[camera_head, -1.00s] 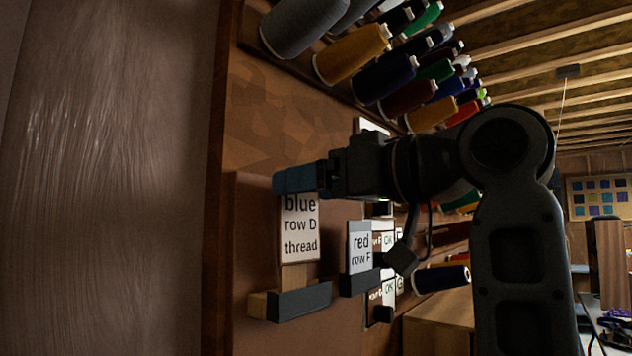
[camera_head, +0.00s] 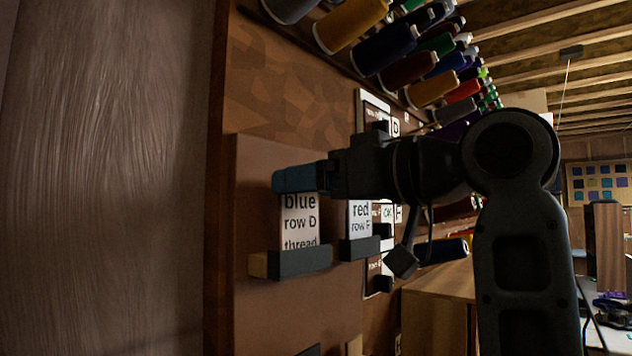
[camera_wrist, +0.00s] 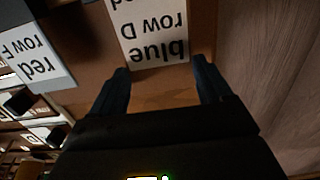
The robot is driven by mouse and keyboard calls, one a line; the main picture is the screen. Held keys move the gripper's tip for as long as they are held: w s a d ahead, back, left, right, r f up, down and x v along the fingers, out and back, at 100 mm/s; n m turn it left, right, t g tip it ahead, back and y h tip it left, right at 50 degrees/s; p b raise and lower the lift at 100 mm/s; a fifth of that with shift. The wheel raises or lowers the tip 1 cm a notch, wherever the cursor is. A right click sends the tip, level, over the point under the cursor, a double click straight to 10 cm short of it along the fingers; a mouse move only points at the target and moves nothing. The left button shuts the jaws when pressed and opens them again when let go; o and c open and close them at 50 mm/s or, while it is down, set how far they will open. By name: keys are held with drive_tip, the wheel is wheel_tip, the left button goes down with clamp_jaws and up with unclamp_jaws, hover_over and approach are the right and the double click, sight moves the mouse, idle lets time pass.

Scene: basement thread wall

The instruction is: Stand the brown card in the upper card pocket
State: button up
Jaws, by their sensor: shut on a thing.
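The brown card (camera_head: 299,222) carries a white label reading "blue row D thread". It stands upright, with its lower end behind the dark lip of the upper card pocket (camera_head: 300,263); the last label line is partly covered. My gripper (camera_head: 292,182) is shut on the top of the card, its blue fingers above the label. In the wrist view my gripper (camera_wrist: 160,78) has a finger at each side of the card's top end, and the card (camera_wrist: 148,30) appears upside down. Whether the card touches the pocket's bottom is hidden.
A "red row F" card (camera_head: 360,220) stands in a neighbouring pocket (camera_head: 360,249) close on the right. Another dark pocket lip (camera_head: 310,350) shows at the bottom edge. Thread spools (camera_head: 385,50) project from the wall above. A wooden cabinet (camera_head: 437,305) stands at the lower right.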

drive_tip(key=shift+f, duration=0.35)
idle(0.4)
drive_tip(key=shift+r, duration=0.1)
drive_tip(key=o, duration=0.7)
drive_tip(key=shift+b+v, duration=0.6)
drive_tip(key=shift+v, duration=3.35)
